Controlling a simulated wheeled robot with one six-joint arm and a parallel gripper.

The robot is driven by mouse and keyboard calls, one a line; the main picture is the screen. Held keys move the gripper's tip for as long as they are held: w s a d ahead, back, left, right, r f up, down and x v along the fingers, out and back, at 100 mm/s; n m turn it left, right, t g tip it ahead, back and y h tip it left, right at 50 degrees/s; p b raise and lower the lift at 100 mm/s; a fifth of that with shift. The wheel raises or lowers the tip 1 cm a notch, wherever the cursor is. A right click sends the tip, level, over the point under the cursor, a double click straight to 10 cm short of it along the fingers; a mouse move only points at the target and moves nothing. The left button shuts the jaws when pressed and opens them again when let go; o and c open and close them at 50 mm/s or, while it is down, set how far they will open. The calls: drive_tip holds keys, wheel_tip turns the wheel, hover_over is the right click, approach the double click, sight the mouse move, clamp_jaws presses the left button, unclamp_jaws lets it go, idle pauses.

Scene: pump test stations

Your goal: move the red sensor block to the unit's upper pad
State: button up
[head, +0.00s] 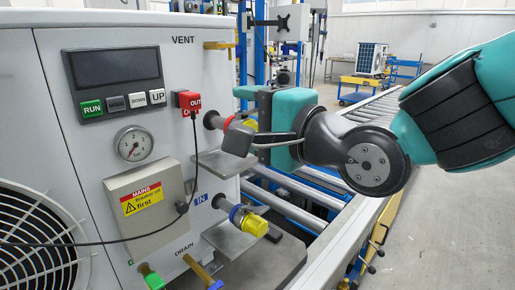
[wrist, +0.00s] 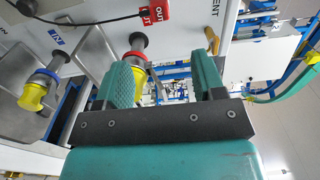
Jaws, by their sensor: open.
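A small red block (head: 189,104) is on the unit's front panel at the OUT marking, with a black cable from it. It also shows in the wrist view (wrist: 155,13), at the top. I cannot tell where block and red label part. The upper pad (head: 222,163) is a bare grey plate below the OUT port. My gripper (head: 244,112) is in front of the OUT port, right of the red block and above the upper pad. In the wrist view its teal fingers (wrist: 166,82) are apart, with nothing held. In the head view its lower finger is hidden.
The OUT pipe (wrist: 135,55), with a red ring and yellow end, sits close by my fingers. A blue-ringed IN fitting with a yellow cap (head: 252,222) juts out above the lower plate (head: 262,262). The black cable (head: 95,243) droops across the panel.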

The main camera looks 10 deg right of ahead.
drive_tip(key=shift+s+d+b, duration=0.4)
drive_tip(key=shift+s+b, duration=0.15)
drive_tip(key=shift+s, duration=0.05)
drive_tip(key=s+d+f+n+g+h+p, duration=0.2)
drive_tip(key=s+n+g+p, duration=0.3)
drive_tip(key=s+n+g, duration=0.2)
drive_tip(key=s+d+f+n+g+h+p, duration=0.3)
drive_tip(key=s+n+g+p, duration=0.2)
drive_tip(key=n, duration=0.5)
drive_tip(key=s+g, duration=0.2)
drive_tip(key=shift+d+f+n+g+h, duration=0.25)
drive_tip(key=shift+d+n+g+h, duration=0.05)
drive_tip(key=shift+d+n+g, duration=0.1)
drive_tip(key=shift+s+d+f+n, duration=0.1)
drive_tip(key=shift+s+n, duration=0.2)
drive_tip(key=shift+s, duration=0.05)
drive_tip(key=shift+c, duration=0.2)
